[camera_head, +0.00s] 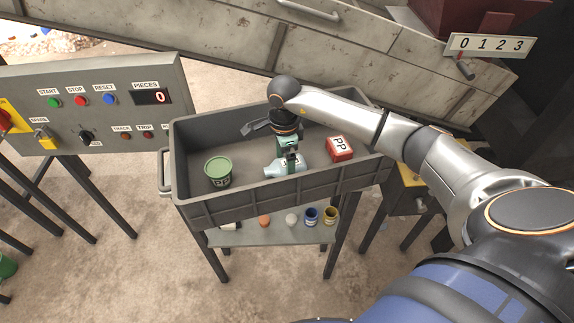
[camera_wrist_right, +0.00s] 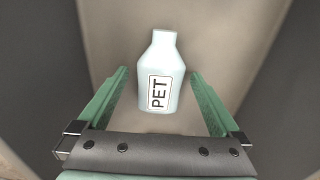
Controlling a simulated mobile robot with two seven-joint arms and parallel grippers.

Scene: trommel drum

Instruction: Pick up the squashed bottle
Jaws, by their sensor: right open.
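The squashed bottle (camera_head: 285,168) is pale blue and lies on the floor of the grey bin (camera_head: 225,213), near its front wall. In the right wrist view the bottle (camera_wrist_right: 165,75) carries a white PET label, with its neck pointing to the top. My right gripper (camera_head: 290,160) is inside the bin just above the bottle. In the wrist view its green fingers (camera_wrist_right: 158,78) are open, one on each side of the bottle's lower part, with gaps on both sides. The gripper hides part of the bottle in the head view. My left gripper is not seen.
In the bin, a green tub (camera_head: 218,172) stands to the left and a red PP block (camera_head: 340,149) to the right. A control panel (camera_head: 95,105) stands at the left. A shelf (camera_head: 270,235) under the bin holds several small items. Large drum-side panels (camera_head: 240,40) rise behind.

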